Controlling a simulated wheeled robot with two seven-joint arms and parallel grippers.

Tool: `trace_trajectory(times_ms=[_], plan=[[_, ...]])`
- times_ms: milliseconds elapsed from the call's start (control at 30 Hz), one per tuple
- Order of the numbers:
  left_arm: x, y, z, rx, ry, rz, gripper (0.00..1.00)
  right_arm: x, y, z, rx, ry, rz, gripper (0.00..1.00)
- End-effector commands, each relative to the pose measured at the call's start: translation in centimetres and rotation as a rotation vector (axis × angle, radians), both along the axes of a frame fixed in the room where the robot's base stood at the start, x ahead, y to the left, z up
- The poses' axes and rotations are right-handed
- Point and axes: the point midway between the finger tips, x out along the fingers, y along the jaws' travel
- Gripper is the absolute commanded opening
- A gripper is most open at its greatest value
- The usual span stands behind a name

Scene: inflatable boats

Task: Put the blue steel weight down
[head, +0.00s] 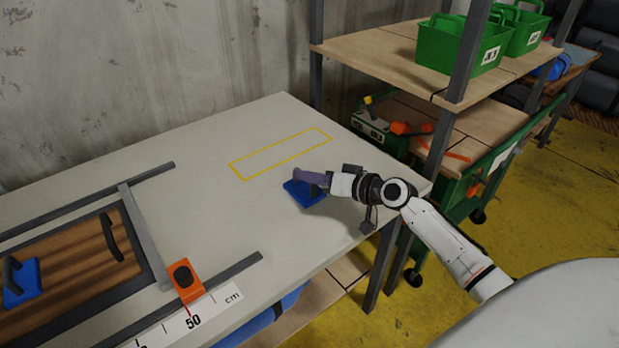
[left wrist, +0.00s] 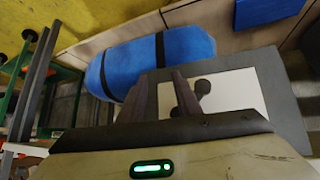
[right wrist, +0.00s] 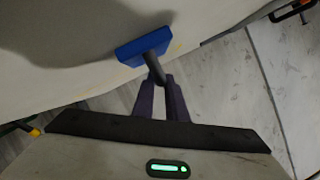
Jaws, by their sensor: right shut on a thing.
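The blue steel weight (head: 303,193) is a flat blue block with a dark handle, near the right end of the grey table. My right gripper (head: 322,181) is shut on its handle. In the right wrist view the blue block (right wrist: 143,46) hangs off the fingertips (right wrist: 158,82), close to the table top. I cannot tell whether it touches the table. A yellow outlined rectangle (head: 240,177) is painted on the table, just behind and left of the weight. My left gripper (left wrist: 160,78) is open and empty in the left wrist view, and out of the head view.
A second blue weight (head: 20,284) sits on a wooden board (head: 75,262) at the left, within dark rails. An orange clamp (head: 186,284) and a ruler (head: 205,312) lie at the front. A shelf with green crates (head: 455,48) stands at the right. The middle table is clear.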

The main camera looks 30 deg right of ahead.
Motion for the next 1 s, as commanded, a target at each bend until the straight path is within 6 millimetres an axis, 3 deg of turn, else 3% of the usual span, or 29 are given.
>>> trace_trajectory(times_ms=[367, 400, 500, 867, 1000], plan=[[-0.3, 0.0, -0.4, 0.000, 0.005, 0.000, 0.31, 0.2, -0.1, 0.3, 0.000, -0.014, -0.002, 0.00], [-0.3, 0.0, -0.4, -0.001, 0.004, 0.000, 0.31, 0.0, 0.0, -0.3, 0.000, -0.002, 0.000, 0.14], [-0.3, 0.0, -0.3, -0.001, 0.004, 0.000, 0.31, 0.0, 0.0, -0.2, 0.000, -0.002, 0.001, 0.31], [-0.3, 0.0, 0.1, -0.001, 0.003, 0.000, 0.31, 0.0, 0.0, 0.2, 0.000, -0.002, 0.000, 0.31], [-0.2, 0.0, 0.0, -0.001, 0.001, 0.000, 0.31, -1.5, -0.5, 0.3, -0.004, 0.000, 0.000, 0.31]])
